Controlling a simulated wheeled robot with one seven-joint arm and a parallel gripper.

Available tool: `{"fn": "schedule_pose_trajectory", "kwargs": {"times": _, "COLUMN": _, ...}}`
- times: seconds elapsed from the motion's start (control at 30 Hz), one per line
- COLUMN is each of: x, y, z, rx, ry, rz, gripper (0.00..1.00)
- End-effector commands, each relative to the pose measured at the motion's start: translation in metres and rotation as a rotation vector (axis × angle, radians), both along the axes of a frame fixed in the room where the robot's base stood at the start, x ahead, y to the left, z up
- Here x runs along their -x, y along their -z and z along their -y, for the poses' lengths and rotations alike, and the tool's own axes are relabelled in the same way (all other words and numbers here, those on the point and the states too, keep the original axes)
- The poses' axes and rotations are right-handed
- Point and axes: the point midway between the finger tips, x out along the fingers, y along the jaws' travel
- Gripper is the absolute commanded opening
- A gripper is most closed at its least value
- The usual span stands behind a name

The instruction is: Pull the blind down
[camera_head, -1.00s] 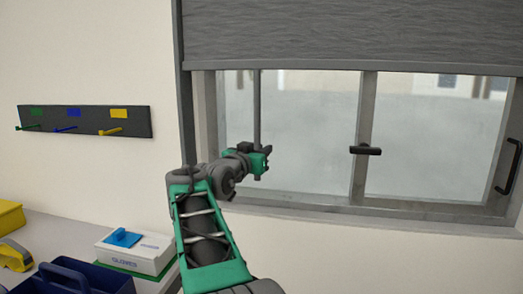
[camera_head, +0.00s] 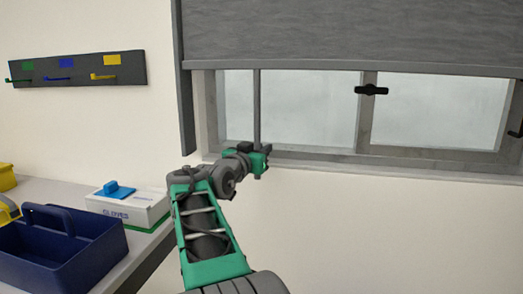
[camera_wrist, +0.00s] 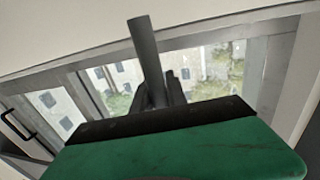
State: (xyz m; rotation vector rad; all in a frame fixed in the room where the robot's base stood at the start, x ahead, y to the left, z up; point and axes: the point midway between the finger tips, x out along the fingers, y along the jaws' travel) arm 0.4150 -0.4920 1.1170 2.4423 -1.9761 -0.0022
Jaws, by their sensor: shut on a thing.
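The dark grey blind (camera_head: 350,32) hangs over the upper part of the window, its straight bottom edge well above the sill. A grey rod (camera_head: 257,108) runs straight down from that edge. My gripper (camera_head: 259,158) is shut on the rod near its lower end, at about the height of the window's bottom frame. In the wrist view, the rod (camera_wrist: 147,50) rises from between the dark fingers (camera_wrist: 163,95); the green gripper body hides what lies below.
The window (camera_head: 300,110) has a dark handle (camera_head: 371,90) on its middle post. At left are a hook rail (camera_head: 78,69), a counter (camera_head: 150,238) with a glove box (camera_head: 130,208), and a blue caddy (camera_head: 65,245). The wall below the window is clear.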

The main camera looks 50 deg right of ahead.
Motion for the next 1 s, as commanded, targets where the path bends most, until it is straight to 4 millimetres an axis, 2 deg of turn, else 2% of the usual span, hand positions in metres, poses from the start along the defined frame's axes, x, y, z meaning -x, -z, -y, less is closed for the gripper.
{"fn": "schedule_pose_trajectory", "kwargs": {"times": 0.03, "x": 0.000, "y": 0.000, "z": 0.000, "rx": 0.000, "ry": 0.001, "rz": 0.000, "gripper": 0.00}}
{"fn": "schedule_pose_trajectory", "kwargs": {"times": 0.07, "x": 0.001, "y": -0.001, "z": 0.000, "rx": 0.000, "ry": 0.001, "rz": 0.000, "gripper": 0.20}}
{"fn": "schedule_pose_trajectory", "kwargs": {"times": 0.3, "x": 0.000, "y": -0.001, "z": 0.000, "rx": 0.001, "ry": 0.000, "rz": 0.000, "gripper": 0.40}}
{"fn": "schedule_pose_trajectory", "kwargs": {"times": 0.53, "x": 0.000, "y": -0.001, "z": -0.001, "rx": 0.001, "ry": -0.001, "rz": 0.001, "gripper": 0.40}}
{"fn": "schedule_pose_trajectory", "kwargs": {"times": 0.63, "x": 0.001, "y": -0.001, "z": -0.009, "rx": 0.002, "ry": -0.002, "rz": 0.001, "gripper": 0.40}}
{"fn": "schedule_pose_trajectory", "kwargs": {"times": 0.9, "x": 0.012, "y": -0.001, "z": -0.061, "rx": 0.001, "ry": -0.005, "rz": 0.001, "gripper": 0.40}}
{"fn": "schedule_pose_trajectory", "kwargs": {"times": 1.0, "x": 0.015, "y": -0.001, "z": -0.073, "rx": 0.001, "ry": -0.002, "rz": 0.001, "gripper": 0.40}}
